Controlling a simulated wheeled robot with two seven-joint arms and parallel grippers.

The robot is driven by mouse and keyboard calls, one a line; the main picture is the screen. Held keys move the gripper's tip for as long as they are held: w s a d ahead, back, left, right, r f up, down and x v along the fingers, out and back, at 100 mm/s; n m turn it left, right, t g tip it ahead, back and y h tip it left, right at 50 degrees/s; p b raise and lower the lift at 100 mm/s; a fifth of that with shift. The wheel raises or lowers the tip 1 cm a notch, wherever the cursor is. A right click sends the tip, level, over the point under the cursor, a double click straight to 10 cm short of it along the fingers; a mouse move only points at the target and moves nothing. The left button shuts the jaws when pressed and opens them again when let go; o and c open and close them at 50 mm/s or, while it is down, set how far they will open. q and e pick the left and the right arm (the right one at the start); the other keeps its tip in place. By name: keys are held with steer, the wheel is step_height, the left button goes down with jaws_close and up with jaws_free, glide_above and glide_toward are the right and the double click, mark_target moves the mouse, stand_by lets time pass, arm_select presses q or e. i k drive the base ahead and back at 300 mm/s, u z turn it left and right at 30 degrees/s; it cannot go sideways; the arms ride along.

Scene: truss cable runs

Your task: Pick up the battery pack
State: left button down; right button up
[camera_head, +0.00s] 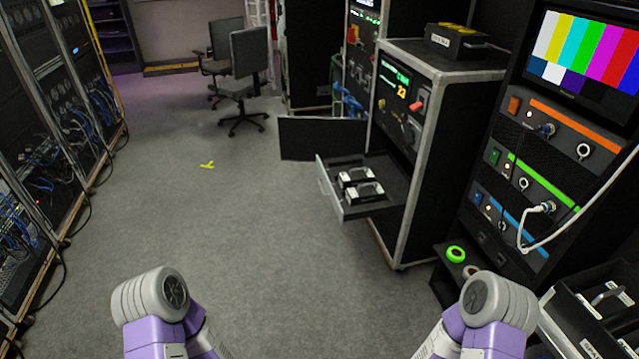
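Two small black-and-white packs lie side by side in an open drawer (336,201) low in the flight-case cabinet at centre right. The rear pack (355,177) and the front pack (363,192) look like battery packs, but I cannot read any label on them. Both of my arms enter at the bottom of the head view, with purple links and grey rounded joints. Neither gripper shows, and nothing of mine is near the drawer.
A labelled black box (458,42) sits on the cabinet. An equipment rack (533,170) with a colour-bar monitor (582,58) stands at right. Cabled racks line the left. An office chair (247,80) stands behind. Open carpet (250,220) lies before the drawer.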

mark_target(608, 302)
steer(key=z, duration=1.95)
steer(key=k, duration=0.6)
steer(key=u, duration=0.7)
steer(key=i, duration=0.6)
steer(key=u, duration=0.6)
steer(key=i, duration=0.9)
steer(key=z, duration=0.35)
